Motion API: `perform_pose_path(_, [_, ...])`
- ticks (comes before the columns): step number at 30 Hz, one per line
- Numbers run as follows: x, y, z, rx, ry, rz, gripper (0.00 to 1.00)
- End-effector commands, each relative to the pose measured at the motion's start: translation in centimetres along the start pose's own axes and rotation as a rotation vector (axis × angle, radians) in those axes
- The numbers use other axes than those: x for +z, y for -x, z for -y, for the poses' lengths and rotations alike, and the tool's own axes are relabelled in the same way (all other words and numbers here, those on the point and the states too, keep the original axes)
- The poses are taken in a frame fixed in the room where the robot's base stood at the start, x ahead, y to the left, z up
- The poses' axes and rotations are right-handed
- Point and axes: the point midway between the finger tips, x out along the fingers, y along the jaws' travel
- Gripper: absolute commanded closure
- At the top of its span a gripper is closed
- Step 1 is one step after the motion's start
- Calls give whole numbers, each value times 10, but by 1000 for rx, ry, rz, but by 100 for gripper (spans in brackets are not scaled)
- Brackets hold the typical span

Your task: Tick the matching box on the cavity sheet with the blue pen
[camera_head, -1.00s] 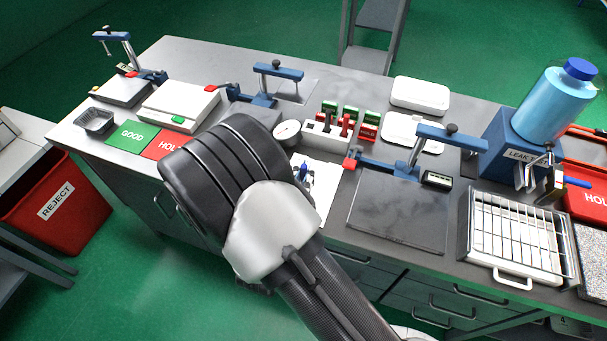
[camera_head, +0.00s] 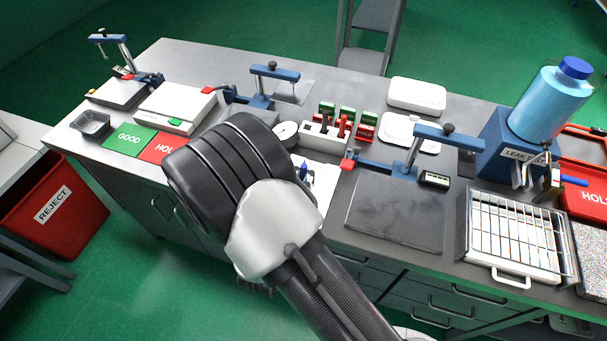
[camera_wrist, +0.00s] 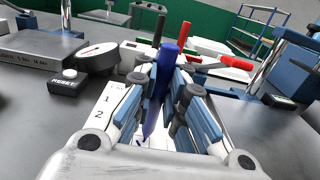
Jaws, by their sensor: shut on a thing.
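The blue pen (camera_wrist: 160,85) stands nearly upright between the fingers of my gripper (camera_wrist: 168,88) in the wrist view. The gripper is shut on it. Its lower end is down over the white cavity sheet (camera_wrist: 106,105), which shows printed rows "1" and "2" at its left. The fingers cover much of the sheet, and I cannot tell whether the tip touches it. In the head view the pen's blue top (camera_head: 303,169) shows beside my wrist, with part of the sheet (camera_head: 326,180) to its right. My arm hides the gripper there.
A round dial gauge (camera_wrist: 97,57) and a RESET box (camera_wrist: 69,84) stand left of the sheet. A grey plate with a blue clamp (camera_head: 395,215) is to the right.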

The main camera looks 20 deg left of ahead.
Motion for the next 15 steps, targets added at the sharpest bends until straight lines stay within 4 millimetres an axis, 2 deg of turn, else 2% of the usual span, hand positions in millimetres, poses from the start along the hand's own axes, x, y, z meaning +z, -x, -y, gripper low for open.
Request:
perform_pose_path(9, [0, 0, 0, -1, 1, -2, 100])
perform_pose_path(15, [13, 0, 0, -1, 1, -1, 100])
